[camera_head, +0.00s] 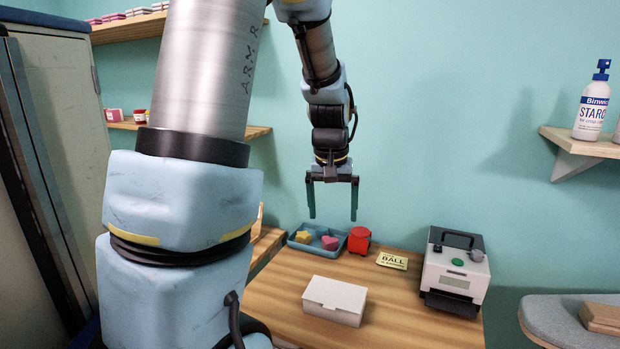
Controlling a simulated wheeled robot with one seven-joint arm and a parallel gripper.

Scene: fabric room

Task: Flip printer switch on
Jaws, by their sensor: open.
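The printer (455,268) is a white and dark box with a handle on top, at the right end of the wooden table. Its front face has a green round button (457,262), a grey knob (476,255) and a dark slot low down. Which of these parts is the switch, I cannot tell at this size. My gripper (333,215) hangs with its two dark fingers pointing down, open and empty. It appears above the back of the table, left of the printer and apart from it.
The wooden table (395,310) holds a white box (335,300), a blue tray (301,246) with small coloured pieces, a red container (359,240) and a yellow card (392,261). A wall shelf (580,145) with a spray bottle (592,103) and an ironing board (560,315) are at right.

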